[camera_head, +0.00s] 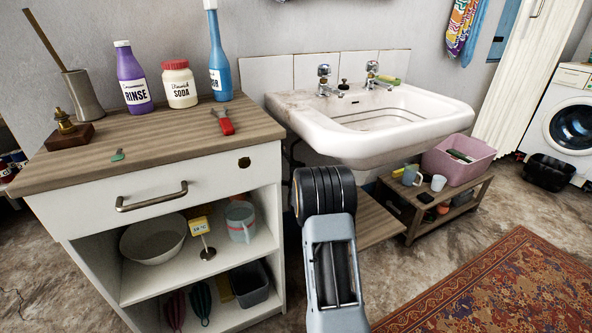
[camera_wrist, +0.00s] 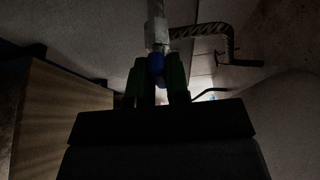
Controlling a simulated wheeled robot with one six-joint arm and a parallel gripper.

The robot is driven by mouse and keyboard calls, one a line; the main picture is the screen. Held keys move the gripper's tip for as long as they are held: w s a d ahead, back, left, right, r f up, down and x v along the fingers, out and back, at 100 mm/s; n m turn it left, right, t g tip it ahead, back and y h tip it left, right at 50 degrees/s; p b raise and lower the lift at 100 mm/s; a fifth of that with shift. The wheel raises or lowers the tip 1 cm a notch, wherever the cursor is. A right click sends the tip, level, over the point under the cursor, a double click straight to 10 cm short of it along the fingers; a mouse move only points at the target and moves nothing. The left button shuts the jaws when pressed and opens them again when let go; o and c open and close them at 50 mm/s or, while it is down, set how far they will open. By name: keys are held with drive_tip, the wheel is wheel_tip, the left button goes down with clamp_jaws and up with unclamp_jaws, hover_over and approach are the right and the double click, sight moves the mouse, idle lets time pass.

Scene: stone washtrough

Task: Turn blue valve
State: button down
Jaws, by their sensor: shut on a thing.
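In the wrist view the blue valve (camera_wrist: 157,66) sits at the lower end of a grey metal pipe fitting (camera_wrist: 155,30). My gripper (camera_wrist: 157,75) is shut on the blue valve, with one dark finger on each side of it. The fingers hide the valve's sides, and the light there is dim. In the head view my arm reaches down beneath the sink, and my gripper and the valve are hidden behind it.
The white sink (camera_head: 380,115) overhangs the work area. The wooden-topped cabinet (camera_head: 165,140) stands close on the left. A low wooden bench (camera_head: 445,215) with a pink tub (camera_head: 458,160) stands on the right. A curved pipe (camera_wrist: 232,45) runs right of the valve.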

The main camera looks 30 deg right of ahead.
idle(0.4)
drive_tip(key=c, duration=1.1)
unclamp_jaws()
drive_tip(key=shift+a, duration=0.1)
